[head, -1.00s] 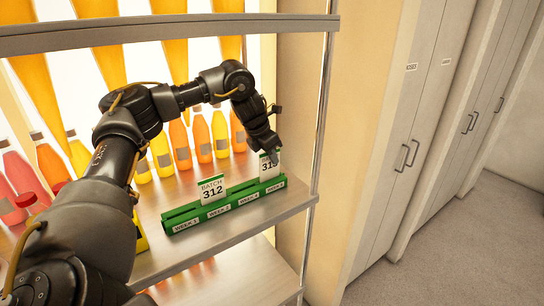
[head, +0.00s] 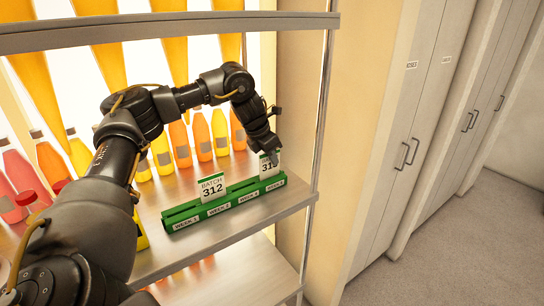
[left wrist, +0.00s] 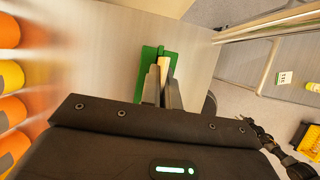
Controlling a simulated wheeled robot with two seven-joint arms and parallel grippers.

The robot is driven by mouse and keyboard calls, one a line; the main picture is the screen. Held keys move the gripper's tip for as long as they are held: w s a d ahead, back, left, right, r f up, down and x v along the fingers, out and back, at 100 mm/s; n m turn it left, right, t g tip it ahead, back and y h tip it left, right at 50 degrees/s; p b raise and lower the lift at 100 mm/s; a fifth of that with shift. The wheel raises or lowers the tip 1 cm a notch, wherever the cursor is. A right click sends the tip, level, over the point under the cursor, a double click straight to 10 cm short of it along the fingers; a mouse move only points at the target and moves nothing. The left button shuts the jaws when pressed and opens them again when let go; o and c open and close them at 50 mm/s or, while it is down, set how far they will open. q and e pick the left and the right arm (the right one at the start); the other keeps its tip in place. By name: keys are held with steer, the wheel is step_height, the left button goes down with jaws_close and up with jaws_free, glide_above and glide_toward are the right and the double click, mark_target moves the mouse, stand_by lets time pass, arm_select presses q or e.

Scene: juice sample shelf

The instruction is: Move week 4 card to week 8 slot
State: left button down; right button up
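The green card rack (head: 182,214) stands on the shelf near its front edge, with labels for weeks 1, 2, 4 and 8. One white card with a green top, reading 31 and a partly hidden digit (head: 268,168), stands upright at the week 8 end. My left gripper (head: 270,156) is at that card's top. In the left wrist view, its two fingers (left wrist: 164,85) are close together with a thin pale strip between them, over the green rack (left wrist: 149,54). The batch 312 card (head: 212,188) stands at the week 2 slot. No card shows at weeks 1 and 4.
Several juice bottles (head: 201,137) stand behind the rack. A metal shelf post (head: 323,110) is close to the right of my left gripper. The upper shelf edge (head: 170,33) runs above the arm. Cabinets (head: 400,140) stand at the right.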

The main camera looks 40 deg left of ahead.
arm_select(q)
steer(key=shift+f, duration=0.25)
steer(key=c, duration=1.6)
jaws_free()
steer(key=shift+r, duration=0.1)
steer(key=shift+s+r+b, duration=0.1)
steer(key=shift+r+b, duration=0.1)
steer(key=shift+b, duration=0.15)
steer(key=v, duration=0.5)
steer(key=shift+s+r+b, duration=0.1)
steer(key=shift+r+b, duration=0.2)
steer(key=shift+b, duration=0.1)
steer(key=shift+s+a+r, duration=0.1)
steer(key=shift+s+r, duration=0.2)
steer(key=shift+r, duration=0.3)
